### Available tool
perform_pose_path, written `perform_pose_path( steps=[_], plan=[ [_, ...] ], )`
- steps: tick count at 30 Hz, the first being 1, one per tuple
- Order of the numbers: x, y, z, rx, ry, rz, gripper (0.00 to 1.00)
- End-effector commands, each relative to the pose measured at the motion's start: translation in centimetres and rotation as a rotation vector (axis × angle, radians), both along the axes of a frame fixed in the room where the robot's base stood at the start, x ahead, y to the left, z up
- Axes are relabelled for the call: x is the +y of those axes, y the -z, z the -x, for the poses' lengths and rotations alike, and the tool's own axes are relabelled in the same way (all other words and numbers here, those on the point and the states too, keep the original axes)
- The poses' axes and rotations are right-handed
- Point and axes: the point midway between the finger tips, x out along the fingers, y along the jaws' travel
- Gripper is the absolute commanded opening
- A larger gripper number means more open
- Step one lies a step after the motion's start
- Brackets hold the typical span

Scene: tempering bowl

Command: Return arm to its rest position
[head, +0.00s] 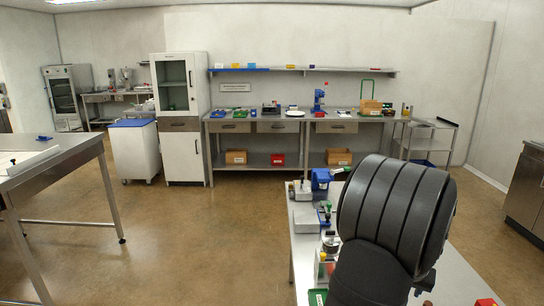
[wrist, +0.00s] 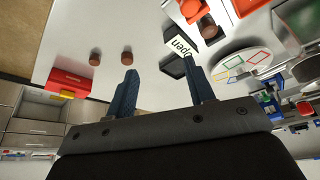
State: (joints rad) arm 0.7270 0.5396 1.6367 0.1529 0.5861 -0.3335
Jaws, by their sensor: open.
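My gripper (wrist: 160,66) shows in the wrist view with its two dark blue fingers spread apart and nothing between them. It hangs above a white worktable (wrist: 85,25), which fills much of that view. In the head view my dark arm covers much of the same table (head: 303,245), and the gripper is hidden there. No tempering bowl can be made out with certainty.
Two small brown cylinders (wrist: 111,58) and a white disc with coloured rectangles (wrist: 243,63) are on the table. A red box (wrist: 72,84) shows at left. A blue device (head: 320,180) stands at the table's far end. Open floor (head: 200,235) lies left of the table.

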Motion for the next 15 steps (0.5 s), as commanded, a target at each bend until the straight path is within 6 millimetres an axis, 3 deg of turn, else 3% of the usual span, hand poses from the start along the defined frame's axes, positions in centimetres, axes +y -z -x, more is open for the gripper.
perform_pose_path(
  steps=[2,15],
  plan=[
    [-0.8,-0.9,1.3,-0.002,0.004,0.001,0.49],
    [-7.3,0.0,-3.7,0.006,0.225,-0.009,0.49]
  ],
)
